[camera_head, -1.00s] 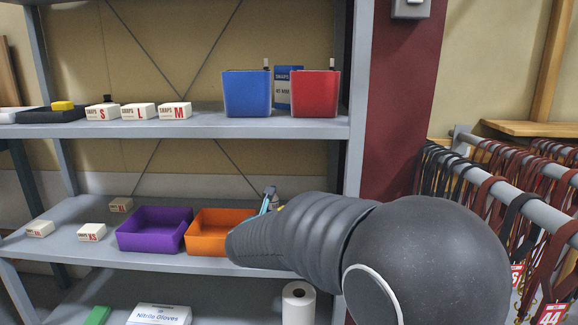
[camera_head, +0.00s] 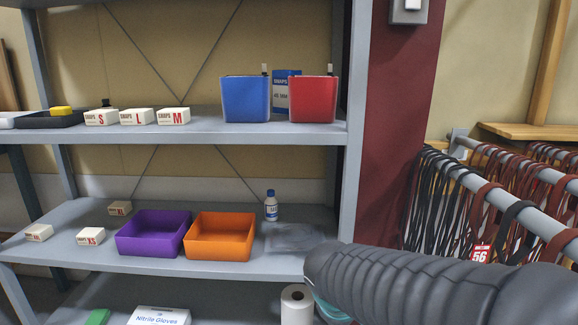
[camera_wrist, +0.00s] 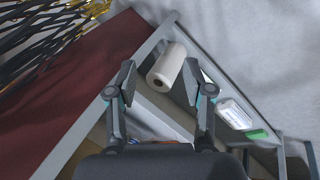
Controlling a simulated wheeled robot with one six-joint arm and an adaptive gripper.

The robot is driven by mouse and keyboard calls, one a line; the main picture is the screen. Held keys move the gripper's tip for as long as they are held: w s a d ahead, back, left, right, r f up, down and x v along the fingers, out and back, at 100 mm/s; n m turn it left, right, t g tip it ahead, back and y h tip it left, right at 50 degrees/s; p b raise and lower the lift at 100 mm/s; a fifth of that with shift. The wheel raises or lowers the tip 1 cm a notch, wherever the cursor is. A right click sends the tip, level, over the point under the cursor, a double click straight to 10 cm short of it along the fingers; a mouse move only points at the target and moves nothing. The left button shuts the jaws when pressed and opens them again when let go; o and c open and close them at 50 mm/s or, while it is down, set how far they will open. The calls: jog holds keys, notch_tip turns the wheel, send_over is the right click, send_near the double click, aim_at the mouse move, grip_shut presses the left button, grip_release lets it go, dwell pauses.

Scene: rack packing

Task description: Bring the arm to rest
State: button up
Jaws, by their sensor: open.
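My gripper (camera_wrist: 160,85) is open in the wrist view, with nothing between its two dark fingers. Behind the fingers, apart from them, a white paper roll (camera_wrist: 166,66) shows on the rack's low shelf. In the head view my grey arm enters from the lower right and stops in front of the rack's right post. The gripper's fingers are not visible there; they are below the frame or behind the arm. The paper roll (camera_head: 297,303) stands just left of the arm in that view.
The rack's middle shelf (camera_head: 75,222) holds a purple bin (camera_head: 153,234), an orange bin (camera_head: 220,237), a small bottle (camera_head: 271,206) and small boxes. Blue (camera_head: 246,99) and red (camera_head: 313,100) bins stand above. Hanging straps (camera_head: 450,200) crowd the right side.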

jog(key=s+d+r+m+y+p, duration=0.1)
jog(key=s+d+r+m, duration=0.1)
jog(key=s, duration=0.4)
jog(key=s+d+r+m+t+y+p, duration=0.1)
jog(key=s+d+r+m, duration=0.1)
jog(key=s+r+m, duration=0.3)
jog(key=shift+s+m+t+y, duration=0.3)
jog(key=shift+s+y, duration=0.1)
jog(key=shift+s, duration=0.1)
